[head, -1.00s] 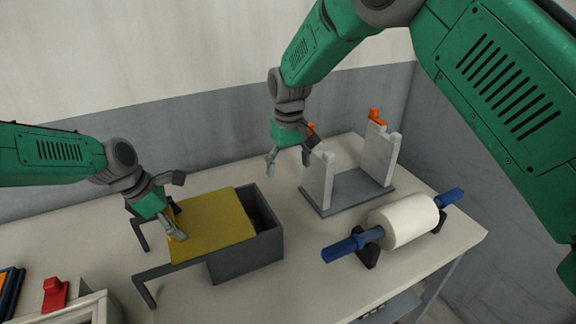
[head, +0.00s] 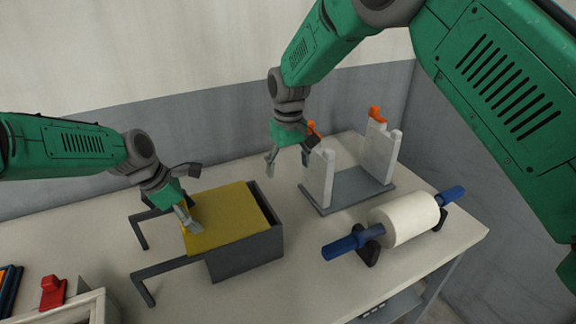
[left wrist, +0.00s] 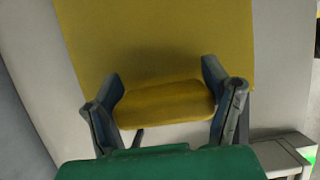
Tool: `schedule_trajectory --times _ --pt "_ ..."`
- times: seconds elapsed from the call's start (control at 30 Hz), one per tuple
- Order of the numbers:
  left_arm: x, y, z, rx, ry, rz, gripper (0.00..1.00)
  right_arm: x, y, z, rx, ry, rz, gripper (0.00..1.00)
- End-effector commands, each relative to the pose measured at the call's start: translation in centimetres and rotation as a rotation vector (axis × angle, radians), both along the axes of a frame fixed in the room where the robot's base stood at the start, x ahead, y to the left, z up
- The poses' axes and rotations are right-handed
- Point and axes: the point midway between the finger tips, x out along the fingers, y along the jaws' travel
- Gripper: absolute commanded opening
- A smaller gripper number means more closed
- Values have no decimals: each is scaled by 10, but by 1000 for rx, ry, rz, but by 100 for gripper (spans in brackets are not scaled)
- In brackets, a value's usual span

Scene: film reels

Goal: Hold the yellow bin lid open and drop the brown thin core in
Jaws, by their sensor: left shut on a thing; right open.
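The yellow lid (head: 232,222) lies flat over most of the dark grey bin (head: 245,262), with a narrow dark gap along its right end. My left gripper (head: 190,202) is at the lid's left end. In the left wrist view my left gripper (left wrist: 163,90) is shut on the lid's raised yellow handle (left wrist: 165,104), one finger on each side. My right gripper (head: 288,163) is open and empty, pointing down above the table behind the bin. I see no brown thin core; the inside of the bin is mostly hidden.
Two dark rails (head: 165,268) stick out left of the bin. A grey-white stand (head: 350,190) with orange tips stands at the back right. A white roll (head: 403,219) on a blue-ended rod lies in front of it. A pale box with a red knob (head: 52,292) stands front left.

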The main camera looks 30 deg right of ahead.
Motion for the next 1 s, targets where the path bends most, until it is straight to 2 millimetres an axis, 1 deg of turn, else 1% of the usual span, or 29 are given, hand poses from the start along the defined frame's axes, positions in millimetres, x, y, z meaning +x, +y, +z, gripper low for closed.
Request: schedule_trajectory --times 0.03,0.6,0.63,0.7,1.0 --pt "7 -1 7 -5 -20 7 37 0 0 0 0 0 0 74" --pt "8 -20 7 -5 -19 9 37 0 0 -8 0 0 0 74" --pt "8 -20 7 -5 -19 10 78 0 0 -7 0 0 0 74" --pt "8 -19 7 -5 -19 10 99 0 0 -7 0 0 0 74" --pt "4 -20 5 -2 -9 5 99 0 0 -7 0 0 0 74"
